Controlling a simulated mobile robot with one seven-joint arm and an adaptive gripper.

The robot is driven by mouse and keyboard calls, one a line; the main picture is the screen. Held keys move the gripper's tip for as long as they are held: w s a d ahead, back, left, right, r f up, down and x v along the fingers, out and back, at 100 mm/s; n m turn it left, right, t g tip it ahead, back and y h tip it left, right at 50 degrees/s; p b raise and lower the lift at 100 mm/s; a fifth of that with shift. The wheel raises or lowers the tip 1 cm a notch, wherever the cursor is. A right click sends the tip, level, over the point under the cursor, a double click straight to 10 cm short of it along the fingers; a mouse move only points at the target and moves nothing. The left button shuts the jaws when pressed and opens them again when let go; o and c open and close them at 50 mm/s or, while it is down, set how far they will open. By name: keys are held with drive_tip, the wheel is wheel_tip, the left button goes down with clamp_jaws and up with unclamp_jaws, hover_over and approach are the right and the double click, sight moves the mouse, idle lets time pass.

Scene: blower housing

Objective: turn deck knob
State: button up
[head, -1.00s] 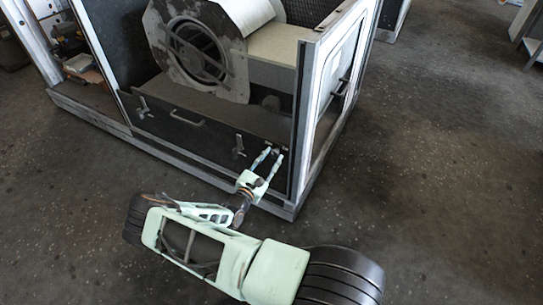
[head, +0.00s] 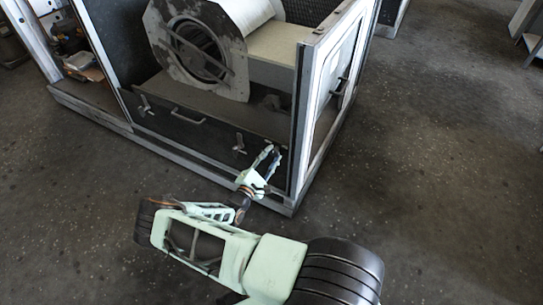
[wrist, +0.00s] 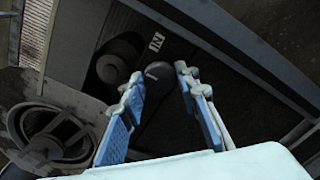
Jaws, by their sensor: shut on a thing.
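The deck knob (wrist: 160,74) is a dark round knob on the dark deck surface in the wrist view. My gripper (wrist: 158,85) has its two blue-padded fingers on either side of it, and they are shut on it. In the head view my gripper (head: 272,151) reaches the right end of the low front panel, close to the corner post. The knob is too small and too covered by the fingers to make out clearly there.
The blower housing (head: 240,70) sits inside the frame behind the panel. The front panel (head: 185,128) carries a handle (head: 188,119) and two latches. The corner post (head: 300,120) stands just right of my gripper. Open floor (head: 430,170) lies to the right.

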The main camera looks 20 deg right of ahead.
drive_tip(key=o, duration=1.2)
drive_tip(key=shift+c, duration=0.2)
drive_tip(key=v, duration=1.2)
